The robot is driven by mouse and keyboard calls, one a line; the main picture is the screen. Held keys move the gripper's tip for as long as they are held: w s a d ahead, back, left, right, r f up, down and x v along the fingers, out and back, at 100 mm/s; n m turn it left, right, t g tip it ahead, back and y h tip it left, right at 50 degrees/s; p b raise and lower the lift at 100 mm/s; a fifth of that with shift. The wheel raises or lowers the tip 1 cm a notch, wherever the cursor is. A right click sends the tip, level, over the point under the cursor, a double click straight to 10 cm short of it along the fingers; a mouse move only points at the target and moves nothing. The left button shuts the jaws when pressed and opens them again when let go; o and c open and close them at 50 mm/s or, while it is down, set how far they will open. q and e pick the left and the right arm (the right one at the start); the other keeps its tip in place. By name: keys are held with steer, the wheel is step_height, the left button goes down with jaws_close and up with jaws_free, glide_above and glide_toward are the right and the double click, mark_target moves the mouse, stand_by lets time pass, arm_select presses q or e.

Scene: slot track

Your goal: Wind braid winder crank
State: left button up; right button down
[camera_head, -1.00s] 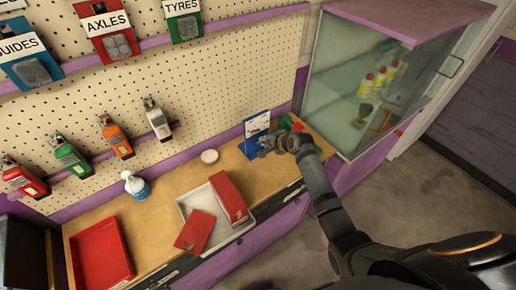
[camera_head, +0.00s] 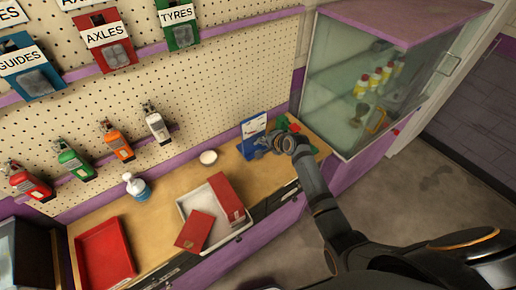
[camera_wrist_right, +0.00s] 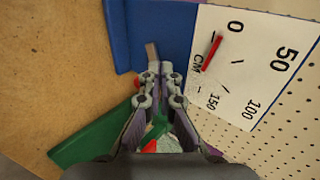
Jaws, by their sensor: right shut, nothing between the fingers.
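The braid winder is a blue stand (camera_head: 247,150) at the right end of the wooden bench. It carries a white dial card (camera_head: 254,127), which the right wrist view shows (camera_wrist_right: 255,65) with numbers 0, 50, 100, 150, "CM" and a red pointer (camera_wrist_right: 212,54) near 0. A short grey-brown peg (camera_wrist_right: 152,54), perhaps the crank handle, stands out beside the blue part. My right gripper (camera_head: 265,151) is at the winder's front right. In the wrist view its fingertips (camera_wrist_right: 160,72) are shut and empty, just short of the peg; contact cannot be told. My left gripper is out of view.
Green (camera_head: 282,122) and red (camera_head: 295,127) pieces lie behind my right gripper. A glass cabinet (camera_head: 340,80) stands close on the right. A grey tray (camera_head: 237,233) with red boxes, a white round dish (camera_head: 208,157), a spray bottle (camera_head: 137,187) and a red tray (camera_head: 104,255) are leftward.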

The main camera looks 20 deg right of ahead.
steer(key=shift+s+a+f+p, duration=0.1)
steer(key=shift+s+a+p, duration=0.1)
steer(key=shift+a+p, duration=0.45)
steer(key=shift+s+a+f, duration=0.1)
steer(key=shift+a, duration=0.1)
steer(key=shift+s+a+f, duration=0.15)
steer(key=shift+s+a, duration=0.05)
steer(key=shift+a, duration=0.3)
steer(key=shift+s+a+f, duration=0.1)
steer(key=shift+a+f, duration=0.3)
steer(key=shift+a, duration=0.05)
steer(key=shift+d+r, duration=0.1)
